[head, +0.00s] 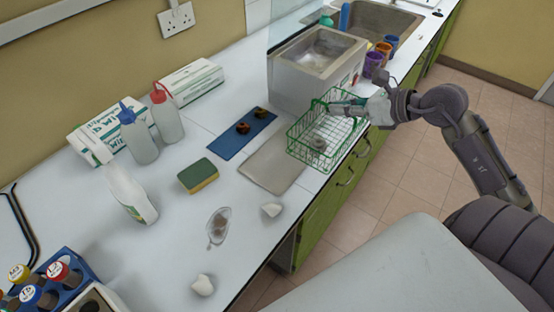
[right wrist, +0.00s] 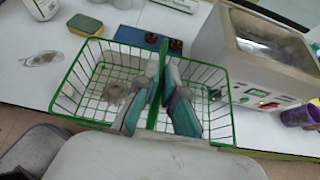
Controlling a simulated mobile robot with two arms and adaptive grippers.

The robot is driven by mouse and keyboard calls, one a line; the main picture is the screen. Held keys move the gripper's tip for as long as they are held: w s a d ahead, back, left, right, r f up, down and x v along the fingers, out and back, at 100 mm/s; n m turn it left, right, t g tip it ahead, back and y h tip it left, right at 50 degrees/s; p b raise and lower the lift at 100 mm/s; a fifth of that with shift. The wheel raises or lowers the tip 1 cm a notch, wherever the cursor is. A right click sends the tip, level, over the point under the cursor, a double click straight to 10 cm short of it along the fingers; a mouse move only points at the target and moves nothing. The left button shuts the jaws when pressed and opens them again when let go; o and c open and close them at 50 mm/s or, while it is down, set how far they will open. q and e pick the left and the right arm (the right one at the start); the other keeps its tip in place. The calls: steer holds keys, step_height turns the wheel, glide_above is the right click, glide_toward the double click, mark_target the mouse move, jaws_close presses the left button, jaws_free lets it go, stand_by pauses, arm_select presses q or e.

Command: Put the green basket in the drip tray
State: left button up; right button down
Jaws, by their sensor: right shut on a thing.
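The green wire basket (head: 337,160) is at the counter's front edge in the head view, below the grey water bath. A small grey round part (head: 318,144) lies in it. My right gripper (head: 343,106) is shut on the basket's handle; in the right wrist view its teal fingers (right wrist: 158,100) close on the green handle bar. The drip tray, a flat grey tray (head: 268,170), lies on the counter just left of the basket and looks empty. The basket's left side overlaps the tray's right edge in the picture; I cannot tell its height. My left gripper is not in view.
The water bath (head: 300,85) stands behind the basket, with coloured cups (head: 373,62) to its right. A blue mat (head: 240,138) with two dark items lies beyond the tray.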

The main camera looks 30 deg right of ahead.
mark_target(316, 133)
steer(key=x, duration=0.2)
steer(key=a+p+x, duration=0.1)
steer(key=x, duration=0.2)
steer(key=shift+s+p, duration=0.1)
steer(key=shift+p, duration=0.2)
steer(key=w+a+f+p, duration=0.2)
steer(key=w+a+f, duration=0.2)
steer(key=f, duration=0.4)
steer(key=shift+w+a+f+p, duration=0.25)
steer(key=shift+w+p, duration=0.1)
steer(key=shift+w, duration=0.1)
steer(key=c, duration=1.3)
jaws_free()
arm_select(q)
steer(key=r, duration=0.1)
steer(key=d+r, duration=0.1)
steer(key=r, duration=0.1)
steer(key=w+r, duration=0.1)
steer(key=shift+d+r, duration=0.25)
